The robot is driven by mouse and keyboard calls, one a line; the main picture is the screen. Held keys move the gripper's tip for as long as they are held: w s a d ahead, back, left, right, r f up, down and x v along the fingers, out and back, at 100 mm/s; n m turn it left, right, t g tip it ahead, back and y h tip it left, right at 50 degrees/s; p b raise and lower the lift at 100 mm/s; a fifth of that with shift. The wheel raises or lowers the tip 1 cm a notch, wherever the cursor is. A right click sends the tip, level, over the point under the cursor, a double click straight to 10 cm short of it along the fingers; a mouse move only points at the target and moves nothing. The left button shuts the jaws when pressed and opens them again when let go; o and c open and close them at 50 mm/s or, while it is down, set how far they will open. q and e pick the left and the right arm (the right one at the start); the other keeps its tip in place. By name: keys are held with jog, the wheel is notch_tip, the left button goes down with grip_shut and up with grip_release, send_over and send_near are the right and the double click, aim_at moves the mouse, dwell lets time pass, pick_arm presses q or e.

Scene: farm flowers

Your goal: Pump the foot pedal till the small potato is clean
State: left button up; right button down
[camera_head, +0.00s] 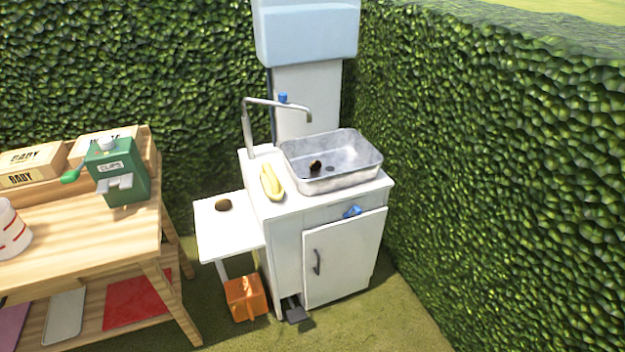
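A small dark brown lump (316,165), potato-like, lies in the grey metal basin (345,184) on the white wash stand. Another brown potato-like lump (223,205) lies on the white side shelf (232,240) to the left. I cannot tell for sure which is the small potato. The dark foot pedal (297,312) sticks out at the floor below the cabinet's front left. The curved metal faucet (280,104) reaches over the basin, and I see no water running. Neither of my grippers shows in this view.
A long yellow item (271,182) lies left of the basin. The cabinet door (342,262) looks shut. An orange box (246,298) stands on the ground left of the pedal. A wooden bench (90,240) is at left. Hedges close the back and right; grass in front is clear.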

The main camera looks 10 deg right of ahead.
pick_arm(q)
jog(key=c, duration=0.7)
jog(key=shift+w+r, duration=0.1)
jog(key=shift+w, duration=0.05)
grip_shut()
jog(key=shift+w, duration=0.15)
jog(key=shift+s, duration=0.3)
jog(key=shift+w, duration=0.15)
